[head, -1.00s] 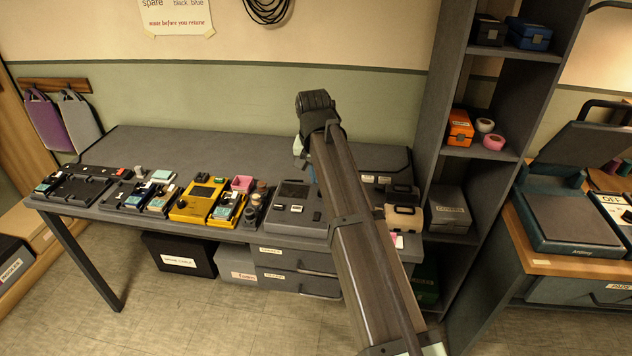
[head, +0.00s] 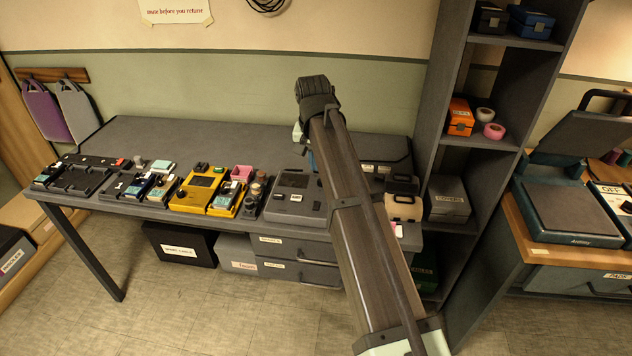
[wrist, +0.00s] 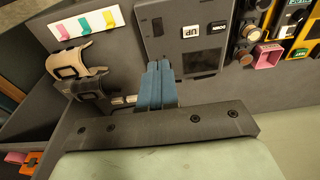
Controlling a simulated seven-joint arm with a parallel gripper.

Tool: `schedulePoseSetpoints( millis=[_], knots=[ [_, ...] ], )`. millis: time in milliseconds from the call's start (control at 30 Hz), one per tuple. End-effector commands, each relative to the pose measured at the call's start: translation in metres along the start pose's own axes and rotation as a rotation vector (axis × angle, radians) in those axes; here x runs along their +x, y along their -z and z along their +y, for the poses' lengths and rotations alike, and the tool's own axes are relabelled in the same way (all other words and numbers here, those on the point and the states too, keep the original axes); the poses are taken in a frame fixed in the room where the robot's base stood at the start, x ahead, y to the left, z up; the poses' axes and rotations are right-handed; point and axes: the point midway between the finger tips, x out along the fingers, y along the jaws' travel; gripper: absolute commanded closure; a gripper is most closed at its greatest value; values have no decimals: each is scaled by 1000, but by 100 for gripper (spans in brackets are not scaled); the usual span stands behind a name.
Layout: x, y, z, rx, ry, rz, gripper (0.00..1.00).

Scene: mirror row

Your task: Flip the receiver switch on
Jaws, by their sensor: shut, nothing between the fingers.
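A flat grey unit (head: 297,196), which looks like the receiver, lies on the bench just left of my arm. In the wrist view its grey face (wrist: 170,45) shows a dark window, a white and a black labelled part and a small dark panel near my fingers. I cannot tell which part is the switch or how it is set. In the head view my arm mostly hides the gripper.
A yellow unit (head: 196,193) and several small pedals stand to the left on the bench. A beige strapped case (head: 403,207) is close on the right. A grey shelf (head: 480,140) rises to the right.

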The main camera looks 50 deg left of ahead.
Motion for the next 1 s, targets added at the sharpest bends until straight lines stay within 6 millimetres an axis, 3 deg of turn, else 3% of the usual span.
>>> schedulePoseSetpoints(
  millis=[700,1000],
  knots=[
    [110,0,0,1,-1,-2,100],
    [134,0,0,0,0,0,100]
  ],
)
